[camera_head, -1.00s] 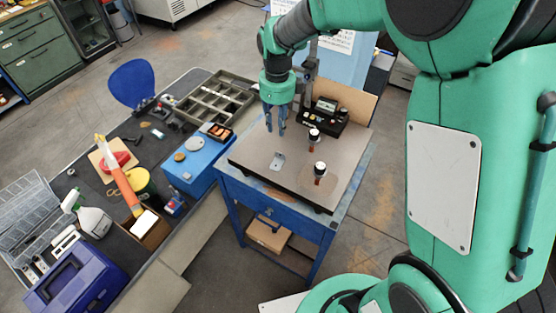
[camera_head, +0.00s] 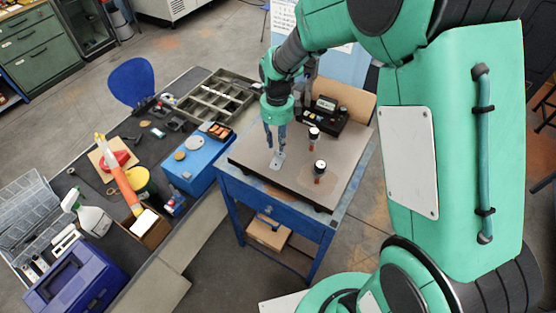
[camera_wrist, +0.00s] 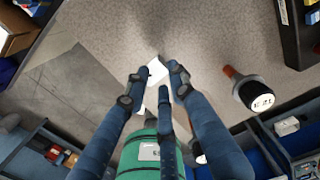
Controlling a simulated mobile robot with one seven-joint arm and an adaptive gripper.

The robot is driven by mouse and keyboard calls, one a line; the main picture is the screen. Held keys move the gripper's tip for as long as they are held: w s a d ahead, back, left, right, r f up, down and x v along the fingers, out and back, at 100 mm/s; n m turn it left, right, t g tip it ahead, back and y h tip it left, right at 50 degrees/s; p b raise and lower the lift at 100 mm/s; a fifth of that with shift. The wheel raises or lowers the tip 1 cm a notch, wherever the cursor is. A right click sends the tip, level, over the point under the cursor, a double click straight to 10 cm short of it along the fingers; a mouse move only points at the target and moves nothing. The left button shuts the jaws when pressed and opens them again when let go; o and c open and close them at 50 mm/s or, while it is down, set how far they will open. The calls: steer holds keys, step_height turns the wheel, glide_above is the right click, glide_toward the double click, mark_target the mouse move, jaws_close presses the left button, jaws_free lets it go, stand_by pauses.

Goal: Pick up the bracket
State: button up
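The bracket (camera_head: 278,161) is a small pale metal piece lying on the grey-brown top of the blue bench (camera_head: 250,166). My gripper (camera_head: 276,148) points down just above it, its fingertips overlapping the bracket's far end in the head view. In the wrist view the bracket (camera_wrist: 156,71) shows as a bright white patch between the spread fingertips of my gripper (camera_wrist: 158,78). The fingers are open and stand apart; part of the bracket is hidden behind them. I cannot tell whether any finger touches it.
A black control box (camera_head: 327,115) sits at the back. A blue box (camera_head: 198,163) is left of the bench. The bench's front-left top is clear.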

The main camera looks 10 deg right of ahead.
mark_target(277, 160)
steer(key=shift+f, duration=0.2)
steer(key=shift+w+f, duration=0.15)
steer(key=shift+f, duration=1.1)
steer(key=shift+w+f, duration=0.1)
steer(key=shift+f, duration=1.15)
jaws_close()
